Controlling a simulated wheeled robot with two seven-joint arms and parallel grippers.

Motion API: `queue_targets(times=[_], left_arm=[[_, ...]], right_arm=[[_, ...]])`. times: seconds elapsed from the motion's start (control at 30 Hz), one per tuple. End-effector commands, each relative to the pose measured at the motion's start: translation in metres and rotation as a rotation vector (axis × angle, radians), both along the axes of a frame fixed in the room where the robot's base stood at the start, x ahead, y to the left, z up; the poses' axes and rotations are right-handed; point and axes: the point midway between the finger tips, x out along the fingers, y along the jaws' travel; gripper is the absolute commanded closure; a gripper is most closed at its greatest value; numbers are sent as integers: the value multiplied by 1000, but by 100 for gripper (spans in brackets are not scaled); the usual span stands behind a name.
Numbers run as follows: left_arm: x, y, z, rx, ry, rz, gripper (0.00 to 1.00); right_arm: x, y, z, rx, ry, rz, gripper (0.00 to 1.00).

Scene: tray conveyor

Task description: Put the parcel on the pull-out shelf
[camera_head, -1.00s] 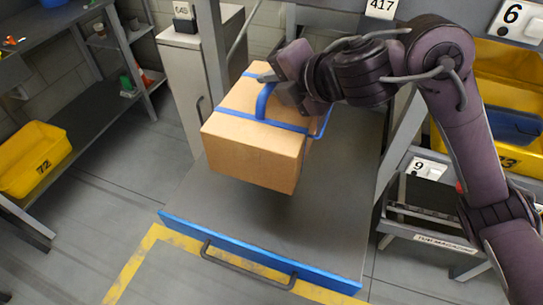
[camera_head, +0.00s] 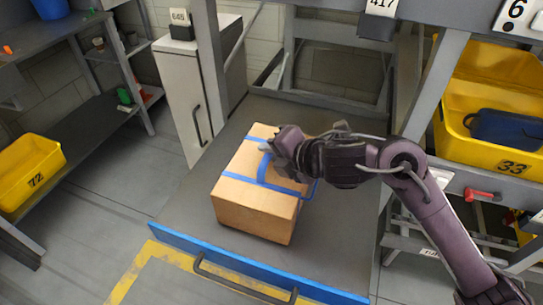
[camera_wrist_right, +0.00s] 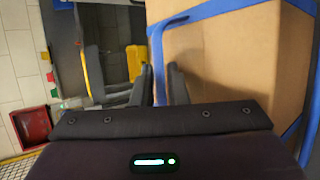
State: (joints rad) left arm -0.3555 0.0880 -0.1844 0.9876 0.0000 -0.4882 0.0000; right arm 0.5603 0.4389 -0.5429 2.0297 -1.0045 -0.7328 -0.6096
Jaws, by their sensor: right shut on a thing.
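The parcel (camera_head: 253,208) is a brown cardboard box with blue straps and a blue loop handle on top. It is upright over the grey pull-out shelf (camera_head: 330,240), well inside the shelf's blue front edge. I cannot tell whether its underside touches the shelf. My right gripper (camera_head: 271,154) is shut on the blue handle at the top of the parcel. In the right wrist view, the parcel (camera_wrist_right: 235,60) fills the right side, and the gripper's fingers (camera_wrist_right: 164,84) are close together at the blue strap. My left gripper is not in view.
A grey cabinet (camera_head: 190,90) stands left of the shelf. Yellow bins (camera_head: 492,120) sit on a rack at right, and another yellow bin (camera_head: 28,170) is at left. A grey upright post (camera_head: 210,70) rises by the shelf's back left. Bare shelf surrounds the parcel.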

Motion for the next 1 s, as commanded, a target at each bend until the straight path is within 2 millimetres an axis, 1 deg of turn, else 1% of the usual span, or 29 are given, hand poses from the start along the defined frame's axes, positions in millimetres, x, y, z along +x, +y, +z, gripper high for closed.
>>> queue_targets(times=[0.1,0.27,0.3,0.43,0.47,0.77,0.9,1.0], left_arm=[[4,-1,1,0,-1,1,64],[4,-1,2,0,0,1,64],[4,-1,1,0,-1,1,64],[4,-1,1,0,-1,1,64],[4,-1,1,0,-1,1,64],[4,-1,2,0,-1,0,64],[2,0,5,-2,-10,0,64],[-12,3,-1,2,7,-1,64]], right_arm=[[1,0,-3,6,-4,-2,100],[1,0,-3,6,-5,-2,100],[0,0,-6,0,0,-1,84],[0,0,-6,1,-1,-1,67],[0,0,-6,0,0,-1,65],[-2,-2,-5,-2,1,-1,65],[-11,-13,5,-3,-2,0,65],[-23,-25,17,-4,-3,-1,65]])
